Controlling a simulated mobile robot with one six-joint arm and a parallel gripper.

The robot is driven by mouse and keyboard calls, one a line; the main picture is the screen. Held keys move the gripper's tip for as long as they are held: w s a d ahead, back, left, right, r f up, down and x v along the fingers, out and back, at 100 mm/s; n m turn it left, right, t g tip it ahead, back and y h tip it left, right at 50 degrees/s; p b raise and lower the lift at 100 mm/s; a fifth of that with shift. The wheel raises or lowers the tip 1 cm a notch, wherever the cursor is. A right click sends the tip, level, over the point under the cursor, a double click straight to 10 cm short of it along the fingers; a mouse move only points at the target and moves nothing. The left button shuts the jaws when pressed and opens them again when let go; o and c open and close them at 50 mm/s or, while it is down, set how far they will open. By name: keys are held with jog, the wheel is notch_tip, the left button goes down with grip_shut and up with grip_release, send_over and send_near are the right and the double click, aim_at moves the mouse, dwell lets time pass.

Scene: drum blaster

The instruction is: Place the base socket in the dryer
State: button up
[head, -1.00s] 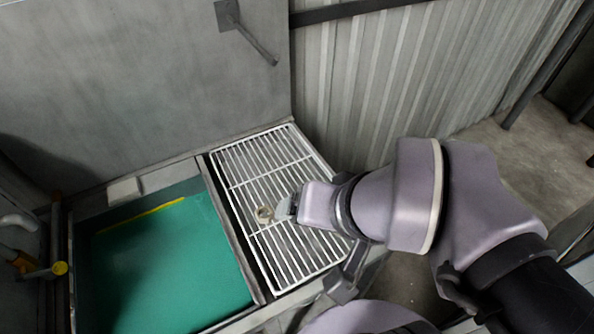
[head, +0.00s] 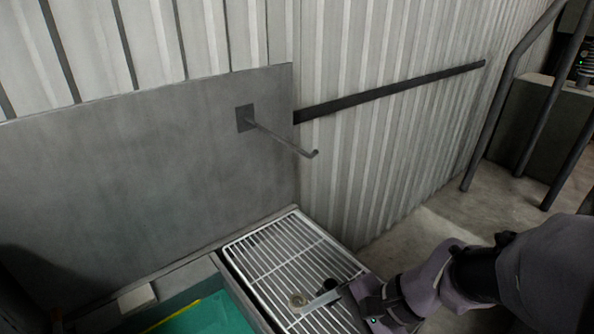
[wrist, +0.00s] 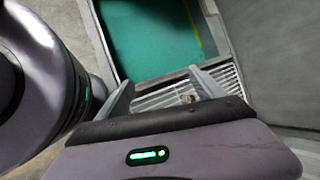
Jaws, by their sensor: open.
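In the wrist view my gripper's two grey fingers (wrist: 160,78) are spread wide, and a small blurry piece, likely the base socket (wrist: 187,98), shows near the right finger. I cannot tell whether a finger touches it. No machine clearly recognisable as a dryer is in view.
The green basin (head: 215,318) adjoins the rack on the left. A grey panel (head: 170,170) with a protruding hook rod (head: 285,138) stands behind. A corrugated wall (head: 390,130) bounds the rack. Dark railings (head: 510,100) and open floor are at right.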

jog(key=w+d+f+m+t+p, duration=0.1)
jog(key=w+d+f+m+t, duration=0.1)
jog(key=m, duration=0.4)
jog(key=w+d+f+m+t+p, duration=0.2)
jog(key=w+d+f+m+t, duration=0.1)
jog(key=d+f, duration=0.4)
jog(key=w+d+f+m+t+p, duration=0.1)
jog(key=w+d+f+m+t, duration=0.2)
jog(key=m, duration=0.5)
jog(key=shift+d+f+m+t+p, duration=0.3)
jog(key=shift+d+f+t, duration=0.3)
jog(key=shift+d+f, duration=0.4)
jog(key=b, duration=0.2)
send_near(329, 284)
jog(key=f, duration=0.1)
jog(key=w+a+f, duration=0.1)
jog(key=f, duration=0.1)
jog(key=w+a+f, duration=0.1)
jog(key=shift+w+a+f, duration=0.1)
jog(key=shift+w+f, duration=0.1)
jog(key=shift+f, duration=0.05)
jog(key=x, duration=0.2)
jog(key=b+x, duration=0.1)
jog(key=x, duration=0.3)
jog(key=shift+w+d+b, duration=0.25)
jog(key=shift+b, duration=0.05)
grip_shut()
